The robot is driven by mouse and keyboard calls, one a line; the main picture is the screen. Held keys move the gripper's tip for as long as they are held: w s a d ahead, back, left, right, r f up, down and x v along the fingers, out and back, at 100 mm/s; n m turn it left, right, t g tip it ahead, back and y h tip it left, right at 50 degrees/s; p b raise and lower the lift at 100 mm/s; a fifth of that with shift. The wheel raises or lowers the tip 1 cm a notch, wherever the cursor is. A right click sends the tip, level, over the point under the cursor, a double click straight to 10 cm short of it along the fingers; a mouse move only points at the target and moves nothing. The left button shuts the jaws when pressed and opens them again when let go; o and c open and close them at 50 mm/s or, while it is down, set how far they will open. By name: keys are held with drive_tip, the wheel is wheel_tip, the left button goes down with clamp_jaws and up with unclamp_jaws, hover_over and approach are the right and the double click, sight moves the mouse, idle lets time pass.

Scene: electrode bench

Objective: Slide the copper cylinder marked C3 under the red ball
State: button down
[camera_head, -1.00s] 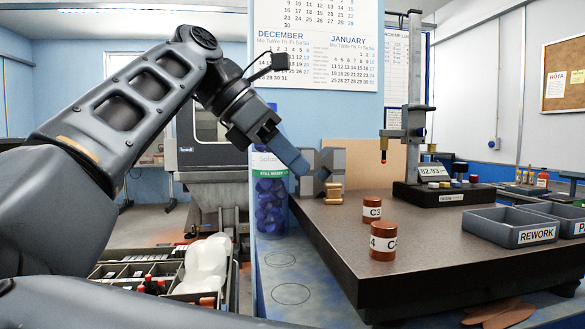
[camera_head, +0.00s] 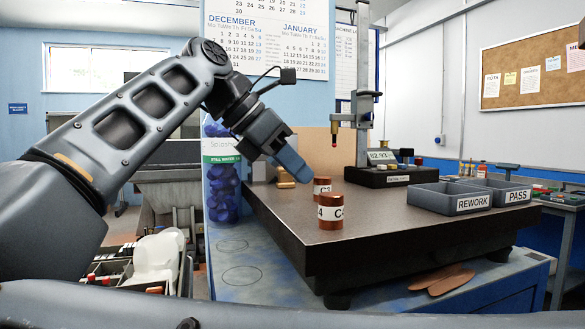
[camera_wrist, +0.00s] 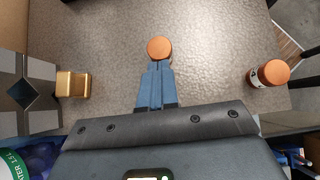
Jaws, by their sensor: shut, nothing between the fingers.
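The copper cylinder C3 (camera_head: 322,187) stands upright on the dark granite plate (camera_head: 400,205), partly hidden by a second copper cylinder. In the wrist view C3 (camera_wrist: 159,48) shows its round top just ahead of my fingertips. My gripper (camera_head: 306,178) is shut and empty, its blue fingers low beside C3 on the left. I cannot tell whether they touch it. The red ball (camera_head: 334,143) is the tip of the probe on the gauge stand (camera_head: 363,100), above the plate and farther back than C3.
The second copper cylinder (camera_head: 331,213) stands nearer the plate's front, and to the right in the wrist view (camera_wrist: 270,73). A brass block (camera_wrist: 72,84) and grey blocks (camera_wrist: 28,92) are to the left there. REWORK (camera_head: 450,196) and PASS (camera_head: 503,189) trays sit right.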

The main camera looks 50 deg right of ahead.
drive_tip(key=s+d, duration=0.1)
drive_tip(key=d, duration=0.1)
drive_tip(key=s+d+b, duration=0.1)
drive_tip(key=s+d, duration=0.1)
drive_tip(key=d, duration=0.1)
drive_tip(key=s+d+b, duration=0.1)
drive_tip(key=s+d, duration=0.1)
drive_tip(key=shift+d, duration=0.15)
drive_tip(key=shift+w+r, duration=0.1)
drive_tip(key=shift+p+v, duration=0.55)
drive_tip(key=shift+v, duration=3.25)
